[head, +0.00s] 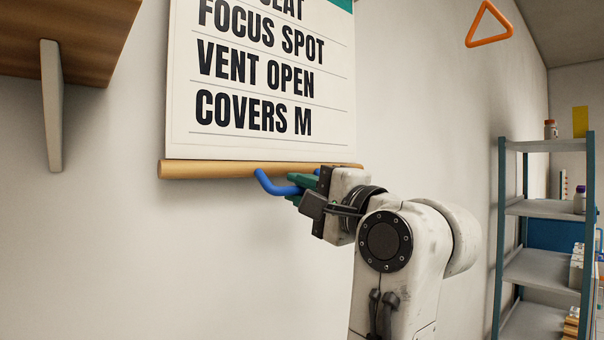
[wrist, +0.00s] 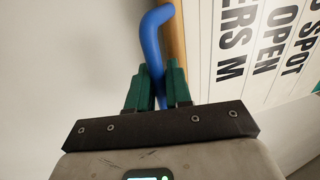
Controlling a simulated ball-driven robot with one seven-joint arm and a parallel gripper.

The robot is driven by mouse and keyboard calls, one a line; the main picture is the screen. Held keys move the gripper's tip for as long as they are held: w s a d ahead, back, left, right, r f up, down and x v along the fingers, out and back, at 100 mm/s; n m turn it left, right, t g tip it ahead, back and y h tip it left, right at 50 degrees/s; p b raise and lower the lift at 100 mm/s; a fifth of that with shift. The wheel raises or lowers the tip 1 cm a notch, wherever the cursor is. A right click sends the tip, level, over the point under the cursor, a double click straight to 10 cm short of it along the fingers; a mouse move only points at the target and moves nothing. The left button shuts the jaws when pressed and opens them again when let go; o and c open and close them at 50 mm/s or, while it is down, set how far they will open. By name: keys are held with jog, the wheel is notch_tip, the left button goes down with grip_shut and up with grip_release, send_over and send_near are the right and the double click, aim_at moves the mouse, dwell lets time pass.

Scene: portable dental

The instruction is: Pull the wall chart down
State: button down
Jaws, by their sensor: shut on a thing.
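The white wall chart (head: 262,145) with black lettering hangs on the wall, with a wooden bar (head: 205,169) along its bottom edge. A blue handle (head: 275,187) hangs below the bar. In the head view my gripper (head: 308,183) has its green fingers at the handle's right part, just under the bar. In the wrist view the green fingers (wrist: 157,92) are shut on the lower part of the blue handle (wrist: 151,38), and the wooden bar (wrist: 174,40) and chart (wrist: 255,50) lie to the right. The chart's top is out of view.
A wooden shelf (head: 75,30) with a pale bracket (head: 51,105) juts out at the upper left. An orange triangular handle (head: 489,27) hangs at the upper right. A shelving rack (head: 545,207) with bottles and boxes stands at the right. The wall below the chart is bare.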

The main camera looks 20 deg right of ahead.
jog(key=shift+f, duration=0.3)
jog(key=c, duration=1.2)
grip_release()
jog(key=b+v, duration=0.1)
jog(key=v, duration=0.9)
jog(key=shift+s+d, duration=0.1)
jog(key=shift+s, duration=0.3)
jog(key=shift+f, duration=0.1)
